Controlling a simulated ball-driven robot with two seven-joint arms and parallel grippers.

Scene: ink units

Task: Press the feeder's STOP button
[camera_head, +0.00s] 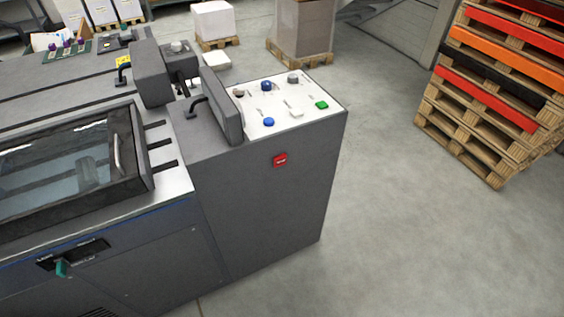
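The machine's grey cabinet (265,200) stands in the middle of the head view. On its front face is a small red square (280,160) with a pale mark too small to read. Its white top panel (285,101) carries a green button (321,105), a blue button (269,122), a white button (296,113), a dark blue knob (266,86), a grey knob (293,79) and a brownish knob (238,92). The panel's lettering is unreadable, so I cannot tell which control is marked STOP. Neither of my grippers is in view.
A dark screen-like plate (222,106) stands upright at the panel's left edge. A glass-lidded machine section (65,170) lies to the left. Stacked pallets (495,90) stand at the right, and a wrapped load (303,28) stands behind. The floor (410,235) right of the cabinet is clear.

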